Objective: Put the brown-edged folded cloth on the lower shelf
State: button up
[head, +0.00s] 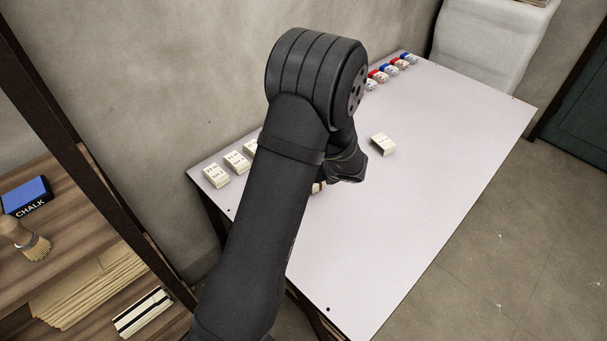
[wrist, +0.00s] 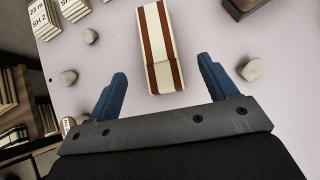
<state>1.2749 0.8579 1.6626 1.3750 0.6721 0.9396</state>
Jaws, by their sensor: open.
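The brown-edged folded cloth (wrist: 158,48) is cream with brown bands along both long sides. In the wrist view it lies flat on the pale table, ahead of and between my fingertips. My gripper (wrist: 162,70) is open and empty, its blue fingers on either side and apart from the cloth. In the head view my gripper (head: 345,163) is over the table, its fingers mostly hidden; only a small cream-brown bit shows under my arm. A wooden shelf surface (head: 60,185) shows at left; I cannot tell whether it is the lower shelf.
Labelled blocks (head: 215,176) line the table's left end. Another block (head: 383,143) stands mid-table. The table's right side (head: 450,140) is clear. Small grey lumps (wrist: 250,70) flank the cloth.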

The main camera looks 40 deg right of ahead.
jog(key=x, duration=0.5)
jog(key=shift+w+f, duration=0.1)
jog(key=shift+f, duration=0.05)
jog(key=x, duration=0.5)
jog(key=shift+a, duration=0.15)
jog(key=c, duration=1.3)
jog(key=shift+r, duration=0.6)
notch_tip(320, 180, up, 3)
jog(key=shift+f, duration=0.2)
jog(key=s+r, duration=0.2)
jog(key=s, duration=0.2)
jog(key=s+r, duration=0.2)
jog(key=s, duration=0.1)
jog(key=s+d+r, duration=0.1)
jog(key=s+r, duration=0.2)
jog(key=s, duration=0.1)
jog(key=shift+s+r, duration=0.1)
jog(key=shift+s, duration=0.2)
